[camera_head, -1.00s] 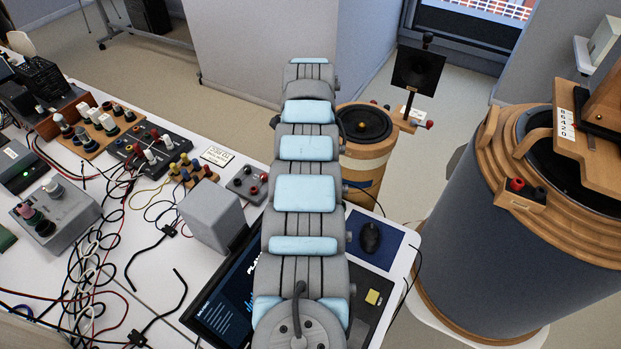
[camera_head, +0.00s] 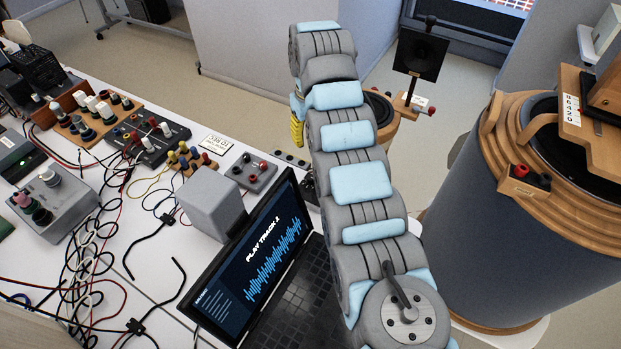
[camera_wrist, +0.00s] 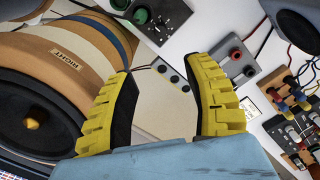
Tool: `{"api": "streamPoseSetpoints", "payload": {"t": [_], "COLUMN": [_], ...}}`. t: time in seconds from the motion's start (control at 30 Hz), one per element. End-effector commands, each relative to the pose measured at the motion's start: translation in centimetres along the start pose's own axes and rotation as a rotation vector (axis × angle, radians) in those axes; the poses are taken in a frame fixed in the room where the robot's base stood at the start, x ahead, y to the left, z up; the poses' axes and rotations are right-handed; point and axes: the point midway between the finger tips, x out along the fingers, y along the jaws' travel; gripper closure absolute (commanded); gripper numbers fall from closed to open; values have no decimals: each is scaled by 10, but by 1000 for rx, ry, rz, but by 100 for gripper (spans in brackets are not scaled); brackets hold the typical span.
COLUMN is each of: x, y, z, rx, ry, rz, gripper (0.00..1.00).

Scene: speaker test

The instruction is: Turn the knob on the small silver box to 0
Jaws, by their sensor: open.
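My gripper (camera_wrist: 160,70) has two yellow fingers with dark pads, spread apart with nothing between them. In the head view only a bit of yellow finger (camera_head: 297,128) shows left of my arm. Another grey box (camera_head: 58,212) with a pale knob stands at the table's left. I cannot read either knob's setting.
A grey terminal box (camera_wrist: 236,62) and a small socket strip (camera_wrist: 172,76) lie near the fingers. A wooden speaker (camera_wrist: 60,50) fills the wrist view's left. The laptop (camera_head: 262,262), a grey cube (camera_head: 212,202) and loose cables (camera_head: 100,240) crowd the table. A large cylinder speaker (camera_head: 510,220) stands right.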

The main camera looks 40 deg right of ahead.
Motion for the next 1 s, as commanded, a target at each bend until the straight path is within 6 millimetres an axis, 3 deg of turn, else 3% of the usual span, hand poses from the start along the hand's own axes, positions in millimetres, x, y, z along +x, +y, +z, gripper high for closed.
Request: {"api": "streamPoseSetpoints", "payload": {"t": [0.27, 1.0], "x": [12, 138], "y": [-1, -1], "z": [2, 2], "rx": [-59, -56], "ry": [-1, -4], "rz": [-2, -2], "gripper": [49, 49]}}
